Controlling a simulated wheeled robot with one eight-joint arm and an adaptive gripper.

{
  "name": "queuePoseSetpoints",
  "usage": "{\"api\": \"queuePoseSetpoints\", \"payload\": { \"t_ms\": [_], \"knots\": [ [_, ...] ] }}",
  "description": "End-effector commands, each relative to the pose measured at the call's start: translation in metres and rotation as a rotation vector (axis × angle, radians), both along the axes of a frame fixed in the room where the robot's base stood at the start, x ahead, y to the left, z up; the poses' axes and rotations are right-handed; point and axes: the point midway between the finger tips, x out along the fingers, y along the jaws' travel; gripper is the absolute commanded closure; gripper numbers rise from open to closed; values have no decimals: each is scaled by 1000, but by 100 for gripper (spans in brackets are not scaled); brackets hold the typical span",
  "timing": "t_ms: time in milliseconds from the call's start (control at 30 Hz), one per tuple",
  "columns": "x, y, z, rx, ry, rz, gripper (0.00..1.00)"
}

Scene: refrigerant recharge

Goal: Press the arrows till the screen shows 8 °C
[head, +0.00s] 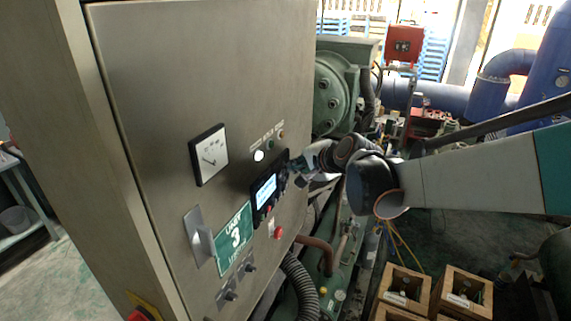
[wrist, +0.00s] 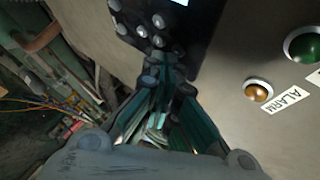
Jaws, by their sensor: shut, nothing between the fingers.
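The black controller (head: 257,207) with a lit screen (head: 266,187) is set in the front of the metal cabinet. The screen's text is too small to read. In the wrist view the controller (wrist: 200,30) shows at the top, with only a sliver of lit screen (wrist: 181,2) and several round grey buttons (wrist: 141,31). Any arrow marks on them cannot be read. My gripper (head: 290,171) is at the controller's right edge. In the wrist view my gripper (wrist: 166,64) is shut and empty, its fingertips just below the lowest visible button; contact cannot be told.
On the cabinet door (head: 150,80) are a dial gauge (head: 209,155), a green sign (head: 234,239), a metal handle (head: 198,236) and a red button (head: 278,232). In the wrist view an amber lamp (wrist: 258,91) and a green one (wrist: 304,45) sit right. Wooden crates (head: 403,290) stand below my arm.

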Motion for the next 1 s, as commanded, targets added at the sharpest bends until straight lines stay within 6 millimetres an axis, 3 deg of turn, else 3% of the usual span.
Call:
{"api": "queuePoseSetpoints", "payload": {
  "t_ms": [1000],
  "knots": [
    [2,7,0,0,0,1,100]
  ]
}}
